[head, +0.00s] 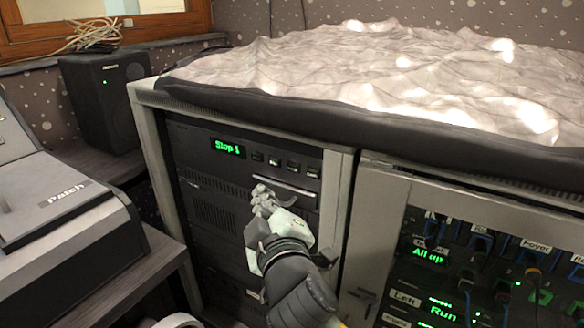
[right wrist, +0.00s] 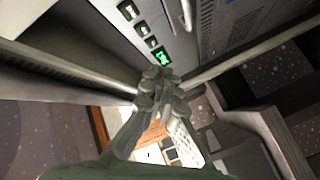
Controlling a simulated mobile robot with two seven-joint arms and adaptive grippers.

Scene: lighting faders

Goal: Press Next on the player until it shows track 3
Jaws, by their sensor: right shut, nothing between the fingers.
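The player (head: 190,143) is a dark unit at the top of the left rack bay. Its green display (head: 228,148) reads what looks like "Stop 1". A row of several small buttons (head: 274,161) sits right of the display; their labels are too small to read. In the right wrist view the buttons (right wrist: 143,30) and the green display (right wrist: 162,58) show just beyond the fingertips. My right gripper (head: 264,190) is shut and empty, in front of the rack and below the button row in the picture. It also shows in the right wrist view (right wrist: 155,82). My left gripper is out of view.
A crumpled pale sheet (head: 400,70) covers the rack top. A patch panel (head: 470,260) with blue cables and green displays is at right. A speaker (head: 105,98) and a grey console marked "Patch" (head: 75,225) stand at left.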

